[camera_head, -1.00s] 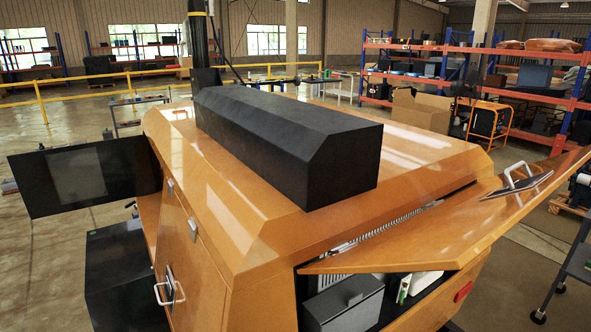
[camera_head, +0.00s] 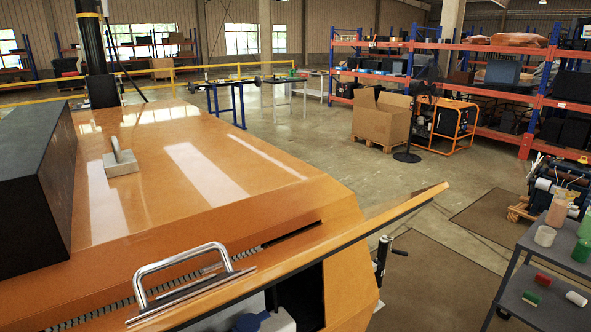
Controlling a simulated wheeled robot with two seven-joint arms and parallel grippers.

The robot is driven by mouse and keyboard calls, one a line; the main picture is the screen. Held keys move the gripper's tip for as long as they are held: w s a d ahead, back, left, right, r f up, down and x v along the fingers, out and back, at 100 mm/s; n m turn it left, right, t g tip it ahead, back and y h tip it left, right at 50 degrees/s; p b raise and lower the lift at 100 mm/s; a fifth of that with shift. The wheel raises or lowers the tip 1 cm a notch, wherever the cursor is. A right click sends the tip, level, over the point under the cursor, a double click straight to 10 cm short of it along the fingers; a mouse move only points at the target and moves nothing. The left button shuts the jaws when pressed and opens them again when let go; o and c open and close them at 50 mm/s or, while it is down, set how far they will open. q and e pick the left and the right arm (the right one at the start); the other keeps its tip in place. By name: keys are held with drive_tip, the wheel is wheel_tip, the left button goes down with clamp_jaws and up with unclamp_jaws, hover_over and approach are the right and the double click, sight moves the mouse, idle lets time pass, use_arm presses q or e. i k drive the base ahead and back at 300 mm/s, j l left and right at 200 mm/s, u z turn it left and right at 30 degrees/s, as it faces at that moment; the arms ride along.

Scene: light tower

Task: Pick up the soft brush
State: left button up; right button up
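I cannot make out a soft brush for certain. A grey flat block with an upright handle (camera_head: 121,160) sits on top of the orange light tower housing (camera_head: 255,190), to the right of the long black box (camera_head: 35,190); I cannot tell whether it is a brush. On the lower shelf of the grey cart (camera_head: 545,309) at the right edge lie a small red item (camera_head: 543,280), a small green one (camera_head: 531,297) and a white one (camera_head: 576,298), too small to identify. Neither of my grippers is in view.
A raised orange panel with a metal handle (camera_head: 185,265) juts out along the housing's front. The cart's upper shelf holds a pinkish bottle (camera_head: 557,208), a pale cup (camera_head: 545,236) and a green container (camera_head: 582,248). Open floor (camera_head: 445,245) lies between the housing and cart.

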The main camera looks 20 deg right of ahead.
sight(531, 298)
drive_tip(key=l+z, duration=0.5)
drive_tip(key=l, duration=0.15)
drive_tip(key=i+l+z, duration=0.15)
drive_tip(key=l+z, duration=0.55)
drive_tip(key=z, duration=0.25)
drive_tip(key=i+l+z, duration=0.1)
drive_tip(key=z, duration=0.4)
drive_tip(key=u, duration=2.6)
drive_tip(key=l+z, duration=0.15)
drive_tip(key=z, duration=3.05)
